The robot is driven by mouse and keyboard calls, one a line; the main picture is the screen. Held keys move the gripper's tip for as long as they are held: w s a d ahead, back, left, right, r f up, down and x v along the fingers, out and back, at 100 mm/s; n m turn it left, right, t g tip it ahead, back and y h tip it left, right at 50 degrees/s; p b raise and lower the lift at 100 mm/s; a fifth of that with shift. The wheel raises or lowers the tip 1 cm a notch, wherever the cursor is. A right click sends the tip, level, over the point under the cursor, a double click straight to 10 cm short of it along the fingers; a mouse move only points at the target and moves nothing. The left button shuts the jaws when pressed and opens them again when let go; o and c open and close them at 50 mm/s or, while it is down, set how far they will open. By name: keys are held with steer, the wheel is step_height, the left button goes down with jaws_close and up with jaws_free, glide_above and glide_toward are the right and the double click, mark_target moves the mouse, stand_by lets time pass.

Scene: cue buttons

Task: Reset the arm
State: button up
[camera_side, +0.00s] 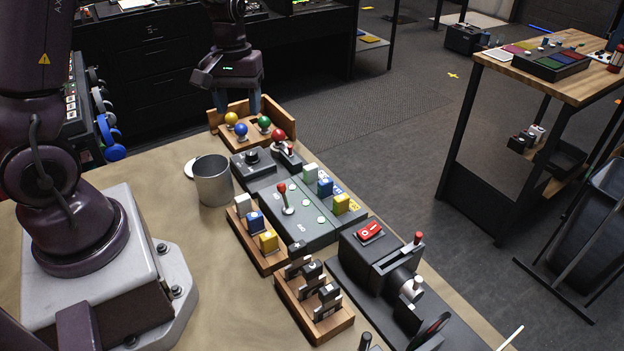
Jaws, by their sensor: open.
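My gripper (238,103) is at the top middle of the side view, pointing down over the far end of the work table. It is open, with its two fingers apart and nothing visible between them. The fingers hang just above or behind a wooden tray (287,113) that holds yellow, blue and green balls. I cannot tell whether the fingertips touch the tray. The yellow ball (231,118), blue ball (241,129) and green ball (264,122) are just below the gripper.
Wooden racks (262,262) and a black machine (378,262) with a red switch are nearer. Bare table lies left of the racks.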

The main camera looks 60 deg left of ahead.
steer(key=s+d+r+m+t, duration=0.6)
steer(key=s+d+r+m, duration=0.4)
steer(key=d+r, duration=0.5)
steer(key=shift+s+y, duration=0.4)
steer(key=shift+s, duration=0.1)
